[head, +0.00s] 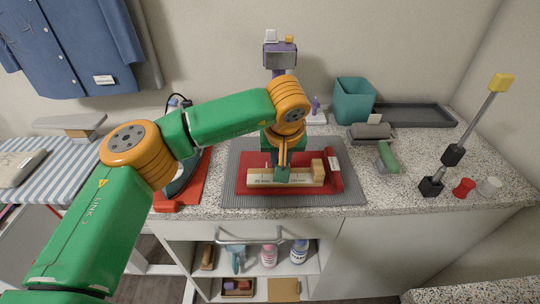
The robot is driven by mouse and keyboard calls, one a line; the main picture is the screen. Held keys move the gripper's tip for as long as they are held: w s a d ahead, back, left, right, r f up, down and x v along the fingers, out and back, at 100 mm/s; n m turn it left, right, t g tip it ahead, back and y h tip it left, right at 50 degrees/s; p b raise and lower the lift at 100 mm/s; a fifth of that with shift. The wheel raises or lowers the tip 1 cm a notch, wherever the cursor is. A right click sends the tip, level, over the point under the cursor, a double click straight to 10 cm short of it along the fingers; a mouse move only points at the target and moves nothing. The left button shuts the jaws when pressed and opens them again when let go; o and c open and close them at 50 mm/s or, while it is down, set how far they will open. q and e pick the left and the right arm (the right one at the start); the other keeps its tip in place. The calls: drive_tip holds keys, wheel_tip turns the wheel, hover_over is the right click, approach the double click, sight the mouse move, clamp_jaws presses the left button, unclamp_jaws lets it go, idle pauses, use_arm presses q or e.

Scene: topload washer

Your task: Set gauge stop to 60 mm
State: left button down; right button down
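A cream gauge bar with small dark markings (262,180) lies across a red base on the counter. The markings are too small to read. A tan block (318,166) stands at the bar's right end. My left gripper (283,173) comes down over the middle of the bar, left of the tan block. Its fingers look close together, and the view does not show whether they hold anything. A small green part shows at the fingertips; I cannot tell whether it is the stop. The gripper and wrist hide part of the bar. My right gripper is not in view.
A grey ribbed mat (350,190) lies under the red base (240,184). A teal bin (354,99), a dark tray (415,115) and a grey roller (370,132) stand behind right. A rod with a yellow top (501,83) rises at right.

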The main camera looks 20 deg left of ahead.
use_arm(q)
drive_tip(key=c, duration=0.8)
unclamp_jaws()
drive_tip(key=shift+s+a, duration=0.1)
drive_tip(key=shift+a, duration=0.2)
drive_tip(key=shift+d+r, duration=0.1)
drive_tip(key=b+v, duration=0.1)
drive_tip(key=v, duration=0.5)
drive_tip(key=shift+s+r, duration=0.2)
drive_tip(key=shift+r, duration=0.2)
